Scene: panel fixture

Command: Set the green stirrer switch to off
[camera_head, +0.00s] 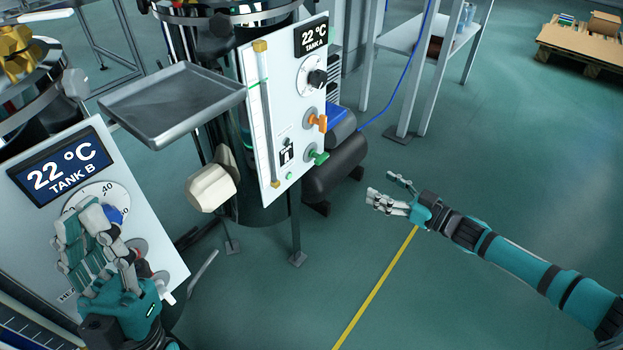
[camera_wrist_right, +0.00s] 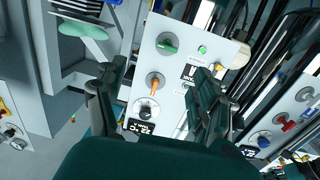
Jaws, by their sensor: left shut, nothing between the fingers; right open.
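The Tank A panel (camera_head: 262,98) stands upright in the middle. It carries a green turn handle (camera_head: 318,157) low on its right side, which I take for the green stirrer switch. The handle also shows in the right wrist view (camera_wrist_right: 167,46); its off mark is not legible. A lit green lamp (camera_head: 290,176) is beside it. My right gripper (camera_head: 385,190) is open and empty, to the right of the panel and apart from it. Its fingers frame the panel in the wrist view. My left gripper (camera_head: 82,225) is shut and empty in front of the Tank B panel (camera_head: 40,230), hiding part of its dial.
Above the green handle are an orange handle (camera_head: 318,122) and a black knob (camera_head: 317,78). A metal tray (camera_head: 170,100) juts out left of the panel. A dark cylinder (camera_head: 335,168) lies behind it. The floor around my right gripper is clear.

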